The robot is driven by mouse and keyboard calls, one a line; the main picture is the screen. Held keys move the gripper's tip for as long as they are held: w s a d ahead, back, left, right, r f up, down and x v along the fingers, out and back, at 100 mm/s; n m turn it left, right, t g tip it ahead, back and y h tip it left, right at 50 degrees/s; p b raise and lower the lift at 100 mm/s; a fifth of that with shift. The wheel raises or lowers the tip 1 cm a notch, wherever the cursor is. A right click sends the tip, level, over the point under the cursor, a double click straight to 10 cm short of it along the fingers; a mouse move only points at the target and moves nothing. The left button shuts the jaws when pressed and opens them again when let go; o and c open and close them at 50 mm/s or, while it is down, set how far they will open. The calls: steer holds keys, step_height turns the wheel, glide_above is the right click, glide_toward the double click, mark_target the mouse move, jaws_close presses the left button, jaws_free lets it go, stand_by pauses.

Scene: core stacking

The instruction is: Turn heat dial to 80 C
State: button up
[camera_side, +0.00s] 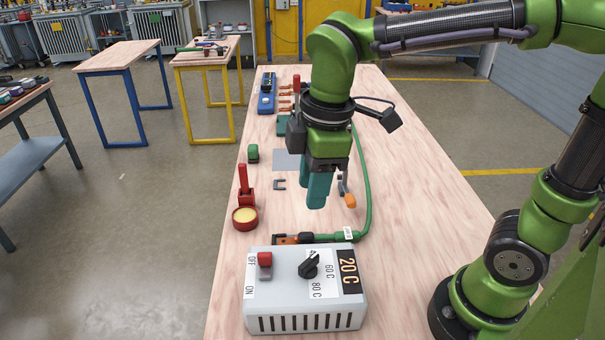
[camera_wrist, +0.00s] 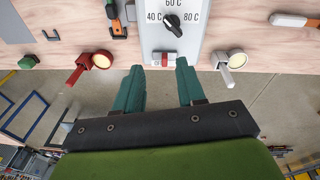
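The white heater box (camera_side: 300,312) stands at the near end of the table in the side view, with a display (camera_side: 348,270) reading 20 C. Its black heat dial (camera_side: 309,266) is on top, among marks for 60 C, 80 C and one partly hidden mark. In the wrist view the dial (camera_wrist: 172,21) sits between 40 C, 60 C and 80 C; I cannot tell exactly where it points. A red switch (camera_side: 265,259) is beside it. My gripper (camera_side: 317,203) is above the table behind the box, apart from the dial. Its teal fingers (camera_wrist: 160,70) are open and empty.
A green hose (camera_side: 367,190) with an orange connector (camera_side: 290,239) runs behind the box. An orange-handled tool (camera_side: 349,201) lies nearby. The table is bare right of the hose.

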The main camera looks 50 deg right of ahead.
mark_target(309, 261)
steer(key=f+n, duration=0.2)
steer(key=f, duration=0.3)
steer(key=a+f+n, duration=0.1)
steer(key=f+n, duration=0.1)
steer(key=f, duration=0.3)
steer(key=s+f+n+g, duration=0.1)
steer(key=f+n, duration=0.2)
steer(key=f, duration=0.2)
steer(key=shift+a+h, duration=0.3)
steer(key=shift+a, duration=0.05)
steer(key=shift+r, duration=0.1)
jaws_close()
